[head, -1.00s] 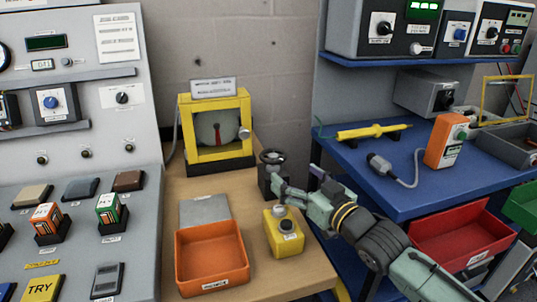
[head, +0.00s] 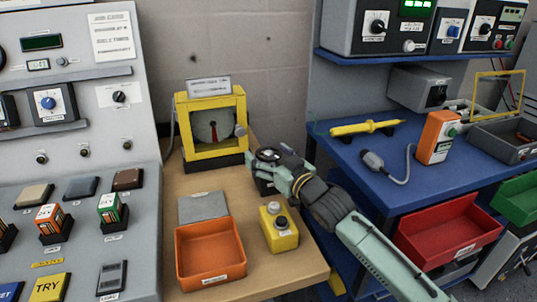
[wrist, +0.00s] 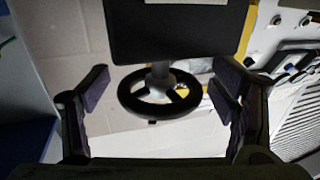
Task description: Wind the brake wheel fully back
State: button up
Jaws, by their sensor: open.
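The brake wheel is a black ring with spokes (wrist: 157,111) on a grey shaft, joined to a dark block (wrist: 178,35) in the wrist view. In the head view the wheel (head: 267,154) tops a small dark block on the wooden bench, partly covered by my gripper (head: 279,164). In the wrist view my gripper (wrist: 160,90) is open, with one purple-padded finger on each side of the wheel. Gaps show between the pads and the rim. The wheel's turn position cannot be told.
A yellow-framed gauge (head: 210,162) stands behind the wheel. A yellow button box (head: 279,236) and an orange tray (head: 183,265) lie in front on the bench. The blue bench (head: 350,175) with a yellow probe (head: 365,128) is to the right.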

jog(key=shift+c, duration=0.5)
jog(key=c, duration=1.1)
jog(key=shift+n+g+y+p, duration=0.3)
jog(key=shift+n+g+y, duration=0.4)
jog(key=shift+y, duration=0.1)
jog(key=n+g+y+p, duration=0.1)
jog(key=g, duration=0.1)
jog(key=n+g+y+p, duration=0.1)
jog(key=n+y+p, duration=0.1)
jog(key=shift+w+r+g+y+p, duration=0.1)
jog(key=shift+r+g+y+p, duration=0.05)
jog(key=shift+g+y+p, duration=0.2)
jog(key=n+g, duration=0.1)
jog(key=n+g+y, duration=0.2)
jog(key=g, duration=0.1)
jog(key=shift+f, duration=0.25)
jog(key=shift+n+g+b, duration=0.35)
jog(key=shift+n+g, duration=0.25)
jog(key=shift+g, duration=0.15)
jog(key=shift+r+g+y, duration=0.1)
jog(key=shift+g+y, duration=0.15)
jog(key=shift+g, duration=0.05)
